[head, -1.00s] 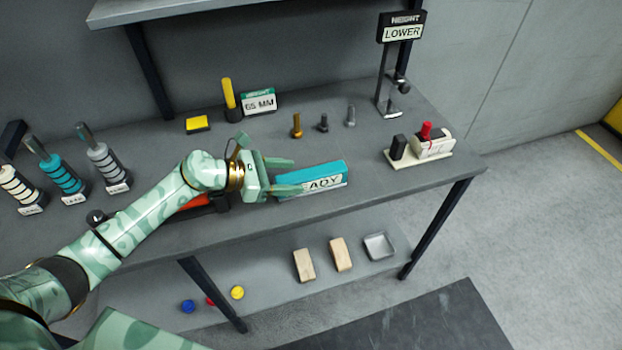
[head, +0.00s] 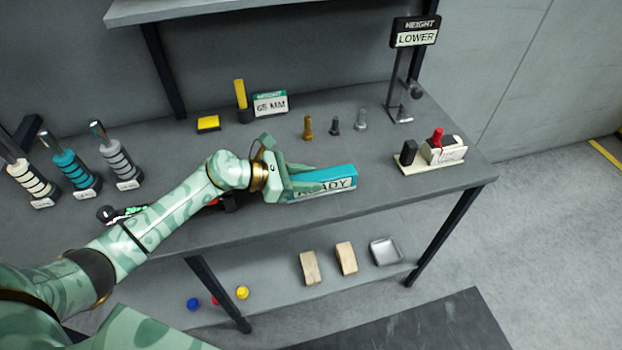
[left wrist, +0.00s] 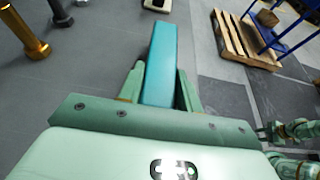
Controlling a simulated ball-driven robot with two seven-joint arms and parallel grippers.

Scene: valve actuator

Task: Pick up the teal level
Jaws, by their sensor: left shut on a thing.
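The teal level (head: 335,181) is a long teal block with a "READY" label on its front side. It lies near the front edge of the grey workbench (head: 400,191). My left gripper (head: 302,185) is shut on its left end, with one finger on each long side. In the left wrist view the level (left wrist: 161,60) runs away from between the two fingers (left wrist: 158,88), its near end hidden by the gripper body. I cannot tell whether it is lifted off the bench. Part of my other arm shows small at the lower right there, its gripper unclear.
Several bolts (head: 308,127) stand behind the level. Ringed cylinders (head: 75,169) stand at the left.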

